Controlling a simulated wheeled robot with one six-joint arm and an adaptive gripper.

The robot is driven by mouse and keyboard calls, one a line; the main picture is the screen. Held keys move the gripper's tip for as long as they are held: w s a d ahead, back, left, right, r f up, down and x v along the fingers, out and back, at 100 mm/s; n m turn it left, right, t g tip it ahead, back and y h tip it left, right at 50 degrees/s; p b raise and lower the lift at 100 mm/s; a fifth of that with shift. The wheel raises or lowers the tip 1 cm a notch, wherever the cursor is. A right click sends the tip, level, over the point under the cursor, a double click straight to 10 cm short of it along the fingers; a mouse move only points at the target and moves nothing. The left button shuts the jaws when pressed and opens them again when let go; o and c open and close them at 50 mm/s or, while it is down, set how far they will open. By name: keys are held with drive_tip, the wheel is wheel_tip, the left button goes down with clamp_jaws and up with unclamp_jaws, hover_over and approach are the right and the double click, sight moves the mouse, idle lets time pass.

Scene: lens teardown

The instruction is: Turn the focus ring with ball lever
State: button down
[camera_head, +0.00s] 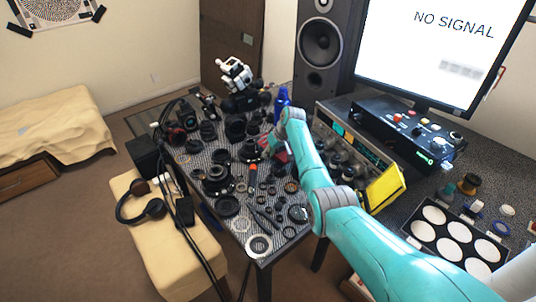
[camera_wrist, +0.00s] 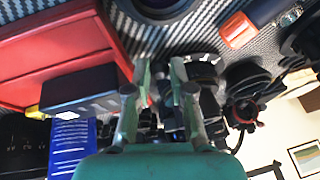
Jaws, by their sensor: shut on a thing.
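My gripper (camera_wrist: 160,72) points down among the dark lens parts, and its two green fingers stand a small gap apart. A small dark piece (camera_wrist: 162,88) shows between them. It fits the ball lever, though its shape is mostly hidden by the fingers. A dark round lens part (camera_wrist: 205,70) lies just beside the right finger, and I cannot tell how much of it is the focus ring. In the head view my gripper (camera_head: 274,146) is over the middle of the table of lens parts, partly hidden by my teal arm. The ring and lever cannot be made out there.
A red box (camera_wrist: 50,45) and a black block (camera_wrist: 85,92) are close left of my fingers. An orange-ended part (camera_wrist: 238,30) lies to the right. The patterned table (camera_head: 275,232) is crowded with dark rings. A blue bottle (camera_head: 282,103) and a speaker (camera_head: 322,45) stand behind.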

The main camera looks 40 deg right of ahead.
drive_tip(key=c, duration=1)
unclamp_jaws()
drive_tip(key=shift+a, duration=0.1)
